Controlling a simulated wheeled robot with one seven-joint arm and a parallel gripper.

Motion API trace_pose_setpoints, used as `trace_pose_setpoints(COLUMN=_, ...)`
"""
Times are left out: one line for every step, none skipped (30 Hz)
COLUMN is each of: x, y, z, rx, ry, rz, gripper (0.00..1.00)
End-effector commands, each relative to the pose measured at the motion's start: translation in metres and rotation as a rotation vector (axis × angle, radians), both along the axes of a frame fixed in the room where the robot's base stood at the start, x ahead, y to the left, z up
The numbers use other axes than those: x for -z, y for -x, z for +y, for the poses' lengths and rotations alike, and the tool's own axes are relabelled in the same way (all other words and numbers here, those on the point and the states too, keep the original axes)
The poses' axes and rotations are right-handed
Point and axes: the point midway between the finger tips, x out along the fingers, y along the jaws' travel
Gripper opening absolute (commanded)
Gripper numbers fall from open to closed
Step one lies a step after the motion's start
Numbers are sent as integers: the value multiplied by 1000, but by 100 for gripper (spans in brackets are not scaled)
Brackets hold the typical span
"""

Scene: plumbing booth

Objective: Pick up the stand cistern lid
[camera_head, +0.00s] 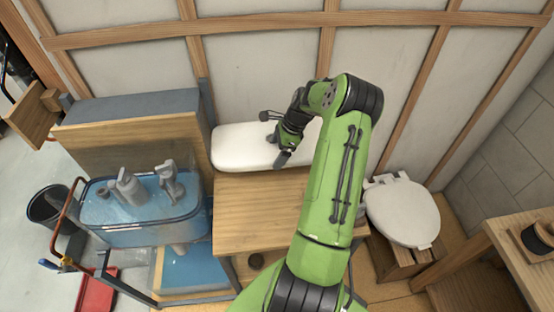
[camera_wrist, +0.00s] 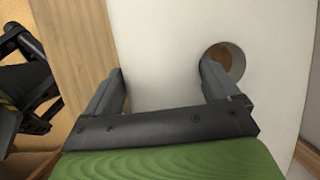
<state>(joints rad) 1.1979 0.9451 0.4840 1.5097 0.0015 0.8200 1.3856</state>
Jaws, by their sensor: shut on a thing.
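The stand cistern lid (camera_head: 238,146) is a long white slab with rounded ends, behind the wooden bench top and against the wall. My arm hides part of its right side. In the wrist view the lid (camera_wrist: 165,40) is a broad white surface with a round hole (camera_wrist: 234,58). My gripper (camera_head: 281,158) is at the lid's front edge. In the wrist view my gripper (camera_wrist: 162,72) has one finger at the lid's left edge and the other at the hole. It is shut on the lid. I cannot tell whether the lid is raised from its support.
A wooden bench top (camera_head: 250,225) lies in front of the lid. A water tank (camera_head: 145,215) with grey fittings stands at left, before a wooden box (camera_head: 130,145). A toilet with a white lid (camera_head: 402,212) stands at right. The panelled wall (camera_head: 260,60) is close behind.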

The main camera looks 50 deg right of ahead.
Motion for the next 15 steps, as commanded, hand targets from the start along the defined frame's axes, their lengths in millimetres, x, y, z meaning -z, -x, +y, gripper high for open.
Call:
trace_pose_setpoints(x=-11, y=-1, z=0, rx=-2, ry=3, rz=-5, gripper=16)
trace_pose_setpoints(x=-16, y=-1, z=-1, rx=-2, ry=4, rz=-6, gripper=16)
trace_pose_setpoints(x=-22, y=-1, z=-1, rx=-2, ry=4, rz=-6, gripper=16)
trace_pose_setpoints(x=-26, y=-1, z=0, rx=-3, ry=3, rz=-5, gripper=16)
trace_pose_setpoints(x=-30, y=-1, z=0, rx=-3, ry=3, rz=-6, gripper=16)
trace_pose_setpoints(x=-36, y=-1, z=0, rx=-3, ry=4, rz=-5, gripper=16)
trace_pose_setpoints(x=-33, y=3, z=3, rx=-2, ry=2, rz=-2, gripper=16)
trace_pose_setpoints(x=-32, y=6, z=6, rx=-3, ry=0, rz=0, gripper=16)
trace_pose_setpoints(x=-32, y=10, z=9, rx=-2, ry=0, rz=-1, gripper=16)
trace_pose_setpoints(x=-32, y=13, z=11, rx=-2, ry=0, rz=-1, gripper=16)
trace_pose_setpoints(x=-32, y=16, z=14, rx=-2, ry=0, rz=-1, gripper=16)
trace_pose_setpoints(x=-32, y=21, z=18, rx=-2, ry=1, rz=-2, gripper=16)
trace_pose_setpoints(x=-32, y=25, z=21, rx=-3, ry=1, rz=-1, gripper=16)
trace_pose_setpoints(x=-31, y=29, z=24, rx=-3, ry=1, rz=-1, gripper=16)
trace_pose_setpoints(x=-32, y=35, z=29, rx=-3, ry=2, rz=0, gripper=16)
